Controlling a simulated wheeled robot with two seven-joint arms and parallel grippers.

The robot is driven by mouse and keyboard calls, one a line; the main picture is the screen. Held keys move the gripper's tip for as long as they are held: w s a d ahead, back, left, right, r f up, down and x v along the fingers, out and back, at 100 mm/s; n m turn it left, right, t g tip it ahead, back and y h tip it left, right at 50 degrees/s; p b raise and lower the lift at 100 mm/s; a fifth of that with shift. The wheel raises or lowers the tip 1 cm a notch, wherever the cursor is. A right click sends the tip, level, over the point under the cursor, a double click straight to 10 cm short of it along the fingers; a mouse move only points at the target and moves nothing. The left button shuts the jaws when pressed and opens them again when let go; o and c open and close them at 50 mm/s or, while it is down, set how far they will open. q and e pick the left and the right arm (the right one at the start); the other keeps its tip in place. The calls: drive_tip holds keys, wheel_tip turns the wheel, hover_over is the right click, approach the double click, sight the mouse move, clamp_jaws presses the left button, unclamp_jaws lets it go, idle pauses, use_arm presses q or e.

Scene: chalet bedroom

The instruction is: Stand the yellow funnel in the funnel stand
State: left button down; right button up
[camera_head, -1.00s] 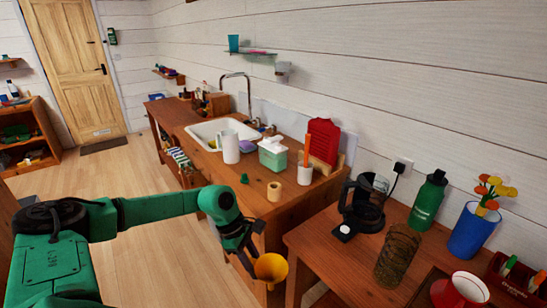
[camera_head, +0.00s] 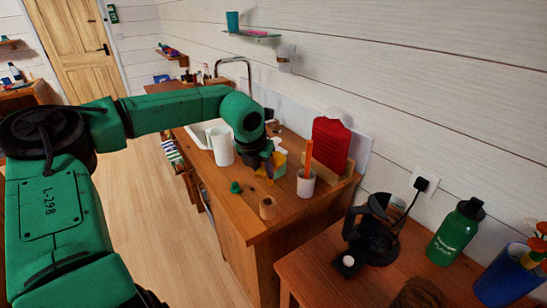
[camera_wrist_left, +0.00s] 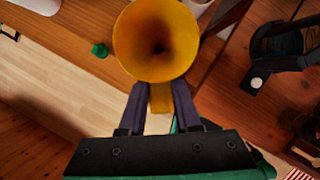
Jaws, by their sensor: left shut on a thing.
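The yellow funnel (camera_head: 281,162) is held by my left gripper (camera_head: 268,169) over the counter, partly hidden by the gripper in the head view. In the left wrist view the funnel's wide mouth (camera_wrist_left: 156,38) faces the camera, and the jaws (camera_wrist_left: 160,98) are shut on a yellow part below it. A small hollow wooden cylinder (camera_head: 267,208), which looks like the funnel stand, stands near the counter's front right corner. It is apart from the funnel in the head view; I cannot make it out in the wrist view. My right gripper is not in view.
A white jug (camera_head: 220,147), a small green object (camera_head: 236,187) and a white cup (camera_head: 306,184) with an orange stick stand near the gripper. A red board (camera_head: 330,143) stands behind. A coffee pot (camera_head: 374,228) and green bottle (camera_head: 456,232) stand on the right-hand table.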

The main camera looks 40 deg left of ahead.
use_arm(q)
drive_tip(key=shift+s+f, duration=0.1)
drive_tip(key=shift+s, duration=0.05)
drive_tip(key=shift+s+d+f+b, duration=0.1)
drive_tip(key=shift+s+f+b, duration=0.25)
drive_tip(key=shift+f+b, duration=0.3)
drive_tip(key=shift+s+d+f+b, duration=0.15)
drive_tip(key=shift+s+f+b, duration=0.25)
drive_tip(key=shift+f+b, duration=0.25)
drive_tip(key=shift+s+d+f+b, duration=0.1)
drive_tip(key=shift+s+f+b, duration=0.35)
drive_tip(key=shift+f, duration=0.35)
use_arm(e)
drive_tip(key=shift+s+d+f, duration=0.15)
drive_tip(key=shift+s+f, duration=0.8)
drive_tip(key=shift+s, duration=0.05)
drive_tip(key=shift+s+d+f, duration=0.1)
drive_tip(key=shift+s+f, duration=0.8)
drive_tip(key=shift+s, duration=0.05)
use_arm(q)
drive_tip(key=shift+w, duration=0.1)
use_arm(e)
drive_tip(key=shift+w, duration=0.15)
use_arm(q)
drive_tip(key=shift+b, duration=0.4)
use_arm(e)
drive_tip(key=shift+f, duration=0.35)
